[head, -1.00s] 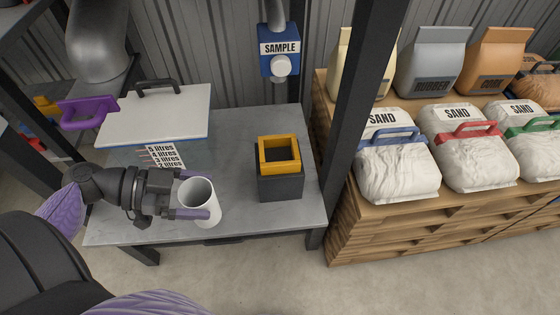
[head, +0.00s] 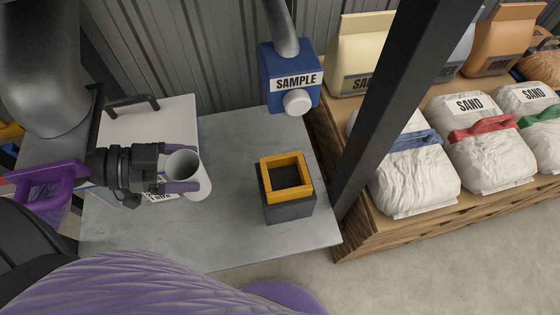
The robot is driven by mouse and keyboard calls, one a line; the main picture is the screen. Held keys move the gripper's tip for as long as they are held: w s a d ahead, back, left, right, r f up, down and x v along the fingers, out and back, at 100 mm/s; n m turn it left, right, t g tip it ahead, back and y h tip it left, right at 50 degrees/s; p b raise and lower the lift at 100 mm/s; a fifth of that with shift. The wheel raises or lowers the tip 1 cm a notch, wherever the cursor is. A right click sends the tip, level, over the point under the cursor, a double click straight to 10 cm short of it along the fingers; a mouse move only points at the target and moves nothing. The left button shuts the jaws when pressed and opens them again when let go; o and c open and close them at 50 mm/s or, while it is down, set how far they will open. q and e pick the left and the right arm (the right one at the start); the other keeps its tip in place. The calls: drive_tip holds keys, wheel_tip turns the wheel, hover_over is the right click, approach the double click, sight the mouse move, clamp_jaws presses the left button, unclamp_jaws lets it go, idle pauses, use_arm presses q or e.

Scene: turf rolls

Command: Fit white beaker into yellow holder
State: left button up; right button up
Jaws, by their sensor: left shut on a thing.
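The white beaker (head: 200,186) is in the head view left of centre, upright with a slight tilt and its mouth facing up. My left gripper (head: 181,179) is shut on the beaker, with fingers on either side of its wall. The yellow holder (head: 286,177) is a square open frame on a dark grey block, standing on the table to the right of the beaker. The holder looks empty. The beaker is apart from it, and its height over the table is hard to tell. My right gripper does not show.
The grey table (head: 240,235) is clear between beaker and holder. A white-lidded box (head: 165,115) stands behind my left gripper. A blue SAMPLE dispenser (head: 290,80) hangs behind the holder. A dark post (head: 385,110) and pallets with sand bags (head: 415,178) stand to the right.

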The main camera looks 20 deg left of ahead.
use_arm(q)
drive_tip(key=w+d+p, duration=0.2)
drive_tip(key=w+d, duration=0.7)
drive_tip(key=d, duration=0.5)
wheel_tip(320, 180, down, 4)
drive_tip(key=b, duration=0.3)
drive_tip(key=shift+w+d, duration=0.15)
drive_tip(key=shift+r, duration=0.25)
drive_tip(key=o, duration=0.9)
drive_tip(key=shift+f, duration=0.15)
drive_tip(key=shift+o, duration=0.9)
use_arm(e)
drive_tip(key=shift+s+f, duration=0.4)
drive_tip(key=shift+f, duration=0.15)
use_arm(q)
drive_tip(key=shift+r, duration=0.25)
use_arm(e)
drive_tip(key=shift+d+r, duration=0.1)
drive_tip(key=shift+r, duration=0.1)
